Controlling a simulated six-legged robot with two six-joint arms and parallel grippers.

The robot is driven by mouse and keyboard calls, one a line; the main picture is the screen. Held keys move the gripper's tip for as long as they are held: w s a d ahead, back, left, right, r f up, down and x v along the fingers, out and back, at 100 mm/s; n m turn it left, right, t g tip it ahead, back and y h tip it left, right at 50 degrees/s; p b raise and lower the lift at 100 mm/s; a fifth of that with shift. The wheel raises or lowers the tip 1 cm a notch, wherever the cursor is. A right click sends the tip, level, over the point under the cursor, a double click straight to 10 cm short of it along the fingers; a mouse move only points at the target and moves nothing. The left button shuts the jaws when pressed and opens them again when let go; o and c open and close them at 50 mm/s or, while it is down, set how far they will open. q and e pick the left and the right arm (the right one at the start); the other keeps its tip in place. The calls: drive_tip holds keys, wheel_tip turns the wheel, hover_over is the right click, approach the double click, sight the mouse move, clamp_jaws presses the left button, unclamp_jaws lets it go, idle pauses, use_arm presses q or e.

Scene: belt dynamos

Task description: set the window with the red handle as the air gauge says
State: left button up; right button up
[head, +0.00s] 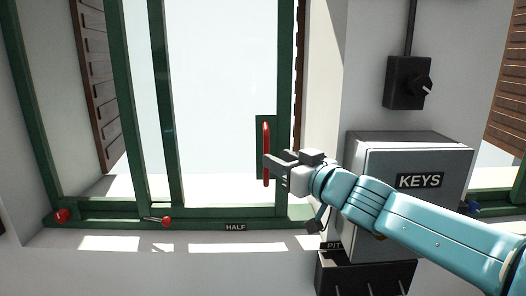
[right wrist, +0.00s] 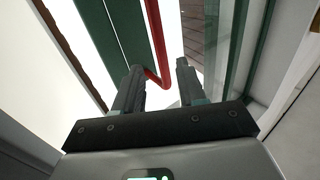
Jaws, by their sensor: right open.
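The window (head: 124,110) has green frames, and one sash carries an upright red handle (head: 266,138) on a green plate near its right edge. My right gripper (head: 270,165) is at the lower part of this handle, with its jaws open. In the right wrist view, the red handle (right wrist: 154,40) runs down between the two open fingers (right wrist: 160,72), closer to the left finger; I cannot tell whether it touches. A label HALF (head: 235,227) is on the sill below the sash. The air gauge and my left gripper are not in view.
A grey KEYS box (head: 418,161) stands right of the window, behind my right arm. A black switch (head: 408,82) is above it, and a dark bin (head: 365,276) is below. A red knob (head: 62,215) and red-tipped pin (head: 165,221) sit on the lower frame.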

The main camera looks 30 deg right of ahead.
drive_tip(key=w, duration=0.3)
drive_tip(key=w+a, duration=0.1)
drive_tip(key=w, duration=0.1)
drive_tip(key=shift+w, duration=0.2)
drive_tip(key=shift+w+d, duration=0.1)
drive_tip(key=shift+w, duration=0.8)
drive_tip(key=shift+s, duration=0.1)
clamp_jaws()
